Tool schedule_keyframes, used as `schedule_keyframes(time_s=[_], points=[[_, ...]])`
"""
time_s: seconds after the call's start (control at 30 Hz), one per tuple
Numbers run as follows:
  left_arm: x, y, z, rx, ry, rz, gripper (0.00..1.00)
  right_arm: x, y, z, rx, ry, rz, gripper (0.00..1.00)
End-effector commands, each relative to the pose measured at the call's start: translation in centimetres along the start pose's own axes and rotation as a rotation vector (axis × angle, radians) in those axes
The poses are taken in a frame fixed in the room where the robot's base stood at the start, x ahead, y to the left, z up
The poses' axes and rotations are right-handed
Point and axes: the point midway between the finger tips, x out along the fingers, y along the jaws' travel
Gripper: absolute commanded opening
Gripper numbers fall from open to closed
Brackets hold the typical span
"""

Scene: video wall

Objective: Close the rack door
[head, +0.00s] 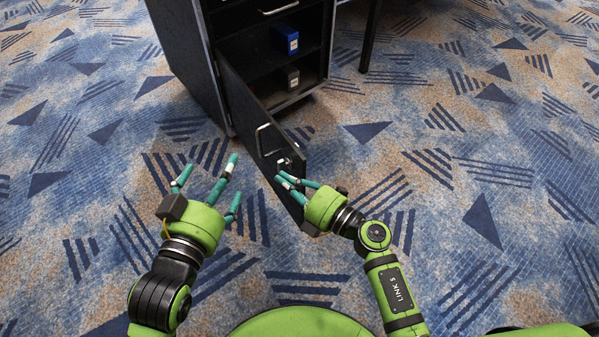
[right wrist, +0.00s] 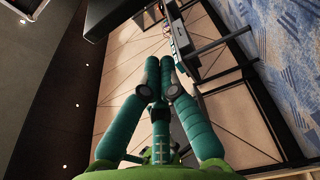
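The rack door (head: 240,105) is a dark panel with a metal handle (head: 266,140) and a small lock. It stands wide open in the head view, swung out from the left side of the dark rack (head: 190,65) toward me. My right gripper (head: 284,181) overlaps the lower free end of the door, just below the handle and lock; I cannot tell whether it touches. Its fingers look drawn together and empty, and they also converge in the right wrist view (right wrist: 160,68). My left gripper (head: 216,178) is open and empty, left of the door.
A closed drawer with a handle (head: 280,7) is above. A dark leg (head: 371,38) stands right of the rack. The patterned carpet (head: 480,150) is clear.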

Motion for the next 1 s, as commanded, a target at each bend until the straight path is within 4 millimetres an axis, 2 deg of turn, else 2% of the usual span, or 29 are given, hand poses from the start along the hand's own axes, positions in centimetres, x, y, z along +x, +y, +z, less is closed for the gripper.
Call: schedule_keyframes(time_s=[0.03,0.07,0.2,0.4,0.6,1.0], points=[[0.1,0.3,-0.9,0.003,0.054,0.006,1.0,1.1,-0.1,0.0,0.001,0.001,0.003,0.0],[0.1,0.4,-1.5,0.004,0.087,0.009,1.0,1.2,-0.1,0.2,-0.001,-0.001,0.002,0.0],[-0.3,1.0,-4.3,0.008,0.231,0.023,1.0,0.3,-0.2,1.9,-0.002,-0.001,-0.001,0.0],[-1.1,1.7,-7.0,0.01,0.373,0.037,1.0,-0.2,-0.1,3.3,0.0,-0.001,-0.001,0.0],[-1.5,1.9,-8.0,0.01,0.425,0.042,1.0,-0.4,-0.1,3.8,0.0,0.0,-0.002,0.0],[-1.6,1.9,-8.1,0.01,0.433,0.043,1.0,-0.4,-0.1,3.9,0.001,0.002,-0.002,0.0]])
